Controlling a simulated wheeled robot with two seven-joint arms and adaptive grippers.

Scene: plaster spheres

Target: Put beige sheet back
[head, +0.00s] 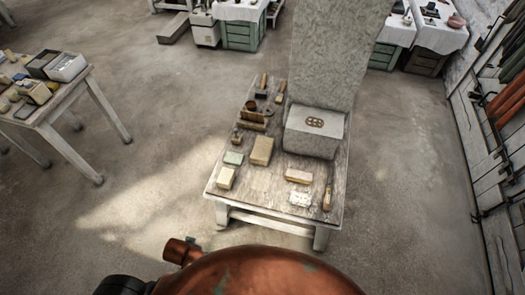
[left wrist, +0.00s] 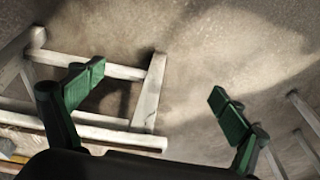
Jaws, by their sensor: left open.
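In the head view a worn wooden worktable (head: 255,192) stands in the middle of the floor. A pale, speckled flat piece (head: 299,198) lies near the front edge. I cannot tell which of these, if any, is the beige sheet. My left gripper (left wrist: 158,86) is open and empty in the left wrist view, with green fingertips spread above the floor near pale wooden legs. My right gripper is not in view.
A large grey stone block (head: 314,132) and a tall slab (head: 335,50) stand at the worktable's back. Another table (head: 60,105) with boxes stands at left. Tool racks line the right wall. The floor (head: 150,150) between the tables is clear.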

